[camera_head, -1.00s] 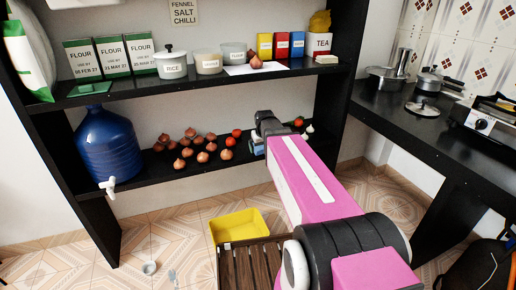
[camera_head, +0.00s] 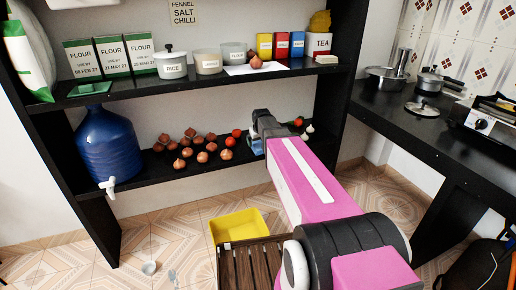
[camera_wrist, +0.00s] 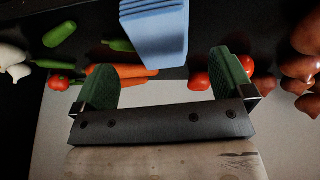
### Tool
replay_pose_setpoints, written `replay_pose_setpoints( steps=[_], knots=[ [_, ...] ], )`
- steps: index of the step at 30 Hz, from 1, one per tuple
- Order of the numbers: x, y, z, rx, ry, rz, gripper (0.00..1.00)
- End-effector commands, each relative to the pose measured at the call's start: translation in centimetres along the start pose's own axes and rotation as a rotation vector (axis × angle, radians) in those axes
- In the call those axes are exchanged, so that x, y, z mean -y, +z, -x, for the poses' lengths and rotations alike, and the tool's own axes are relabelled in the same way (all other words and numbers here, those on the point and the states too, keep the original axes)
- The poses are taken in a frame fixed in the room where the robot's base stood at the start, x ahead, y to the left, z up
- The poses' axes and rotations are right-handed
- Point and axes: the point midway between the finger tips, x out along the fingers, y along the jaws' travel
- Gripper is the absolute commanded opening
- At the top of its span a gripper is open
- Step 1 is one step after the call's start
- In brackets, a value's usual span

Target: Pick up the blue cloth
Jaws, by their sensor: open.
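The blue cloth (camera_wrist: 155,32) is a folded, layered light-blue block at the top middle of the wrist view. In the head view a small part of the blue cloth (camera_head: 257,147) shows on the lower shelf, mostly hidden by the end of my arm. My gripper (camera_wrist: 167,82) is open, with its two green finger pads wide apart. The cloth lies ahead of the fingertips, roughly in line with the gap between them. I see no contact between the pads and the cloth.
In the wrist view, carrots (camera_wrist: 120,71), red tomatoes (camera_wrist: 200,81), green vegetables and onions (camera_wrist: 300,68) lie close around the fingers. In the head view the upper shelf (camera_head: 200,78) is above the arm. A blue water jug (camera_head: 108,148) stands at the left.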

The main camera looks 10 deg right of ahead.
Motion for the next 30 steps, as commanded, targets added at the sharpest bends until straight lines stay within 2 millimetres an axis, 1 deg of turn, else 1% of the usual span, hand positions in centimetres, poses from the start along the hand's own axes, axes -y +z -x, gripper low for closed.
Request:
replay_pose_setpoints(
  steps=[6, 9, 16, 17, 18, 20, 21, 22, 23, 24, 30],
  knots=[
    [0.2, -0.1, -3.2, 0.002, 0.000, 0.000, 0.99],
    [0.2, -0.1, -4.2, 0.001, 0.000, 0.000, 0.99],
    [0.3, 0.0, -4.4, 0.000, 0.000, 0.000, 0.99],
    [0.3, 0.0, -4.4, 0.000, 0.000, 0.000, 0.96],
    [0.3, 0.0, -4.4, 0.000, 0.000, 0.000, 0.83],
    [0.3, 0.0, -4.4, 0.000, 0.000, 0.000, 0.63],
    [0.3, 0.0, -4.4, 0.000, 0.000, 0.000, 0.50],
    [0.3, 0.0, -4.4, 0.000, 0.000, 0.000, 0.46],
    [0.3, 0.0, -4.4, 0.000, 0.000, 0.000, 0.46],
    [0.3, 0.0, -4.3, 0.000, 0.000, 0.000, 0.42],
    [0.3, 0.0, -4.3, 0.000, 0.000, 0.000, 0.42]
  ],
)
